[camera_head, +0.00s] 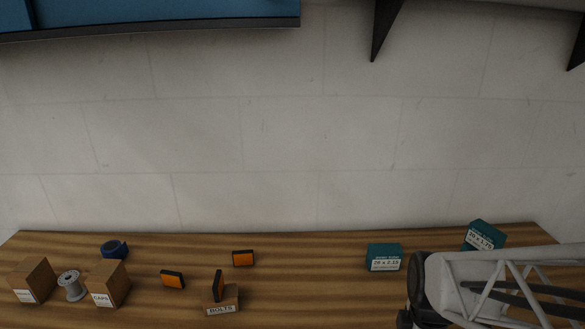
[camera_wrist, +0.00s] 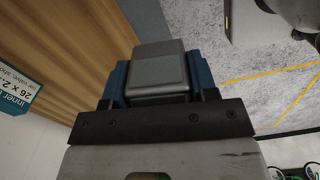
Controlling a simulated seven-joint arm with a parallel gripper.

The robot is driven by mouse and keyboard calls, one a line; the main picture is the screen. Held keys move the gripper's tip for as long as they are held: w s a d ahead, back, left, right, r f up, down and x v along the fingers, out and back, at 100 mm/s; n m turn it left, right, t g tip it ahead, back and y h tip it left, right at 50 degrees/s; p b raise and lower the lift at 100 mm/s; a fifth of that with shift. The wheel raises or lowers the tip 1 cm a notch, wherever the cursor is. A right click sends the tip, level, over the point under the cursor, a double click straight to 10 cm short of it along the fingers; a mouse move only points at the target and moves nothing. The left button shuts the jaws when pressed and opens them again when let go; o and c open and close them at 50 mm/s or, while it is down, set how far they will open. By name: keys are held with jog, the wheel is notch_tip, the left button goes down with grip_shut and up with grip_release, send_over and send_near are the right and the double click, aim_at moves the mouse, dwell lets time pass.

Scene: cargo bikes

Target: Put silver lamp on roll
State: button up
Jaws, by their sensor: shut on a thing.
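My gripper (camera_wrist: 158,88) is shut on a grey, boxy thing, which I take to be the silver lamp (camera_wrist: 158,70). The lamp sits between the blue fingers in the wrist view, beside the table's edge, with floor showing to the right. In the head view my arm covers the lower right, and I cannot make out the lamp there. A blue roll (camera_head: 113,249) lies on the table at the back left, far from my arm. A grey spool (camera_head: 72,285) stands in front of it, between two cardboard boxes.
Cardboard boxes (camera_head: 33,279) and (camera_head: 109,283) flank the spool. Three orange-and-black lamps (camera_head: 172,279), (camera_head: 243,258), (camera_head: 218,285) are left of centre, one on the bolts box (camera_head: 222,305). Teal boxes (camera_head: 384,257) and (camera_head: 484,235) stand at right. The wooden table (camera_head: 310,280) is clear at centre.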

jog(key=shift+w+a+r, duration=0.2)
jog(key=shift+w+r, duration=0.05)
jog(key=shift+w, duration=0.35)
jog(key=w+a+r+n, duration=0.2)
jog(key=w+a+r, duration=0.2)
jog(key=w+a, duration=0.6)
jog(key=w+a+r+n, duration=0.2)
jog(key=w+a+r, duration=0.35)
jog(key=w, duration=0.85)
jog(key=w+a+n, duration=0.1)
jog(key=w+a, duration=0.3)
jog(key=a, duration=0.4)
jog(key=w+a+r+n, duration=0.1)
jog(key=w+a, duration=0.2)
jog(key=a, duration=0.6)
jog(key=w+a+n, duration=0.1)
jog(key=w+a, duration=0.3)
jog(key=a, duration=0.4)
jog(key=s+a+n, duration=0.2)
jog(key=a+n, duration=0.2)
jog(key=a, duration=3.2)
jog(key=shift+s+f, duration=0.35)
jog(key=shift+f, duration=0.1)
jog(key=shift+f, duration=2.4)
